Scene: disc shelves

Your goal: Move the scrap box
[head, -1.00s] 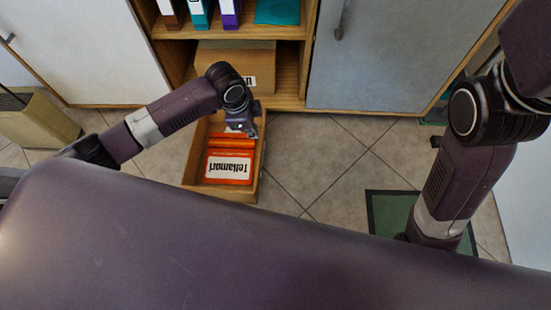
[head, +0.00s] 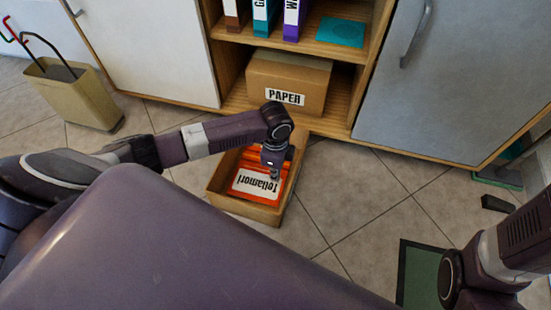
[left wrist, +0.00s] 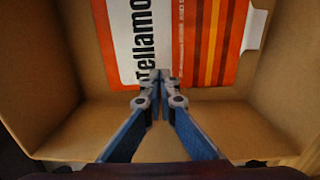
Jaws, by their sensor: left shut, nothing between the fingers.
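An open cardboard box (head: 241,208) stands on the tiled floor in front of the shelf; no scrap label shows on it. A flat orange and white packet (head: 258,184) lies inside; the packet also shows in the left wrist view (left wrist: 200,35). My left gripper (head: 272,174) points down over the box's inside, in front of the packet as the head sees it. In the left wrist view my left gripper (left wrist: 160,78) has its fingertips together with nothing between them, with the box walls (left wrist: 62,75) around. Whether it touches the packet I cannot tell. My right gripper is out of view.
A closed cardboard box labelled PAPER (head: 290,80) sits on the lowest shelf behind, with binders (head: 264,18) above. A grey door (head: 430,85) stands to the right. A tan bin (head: 75,92) stands at the left. A green mat (head: 425,275) lies at lower right. Floor right of the box is clear.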

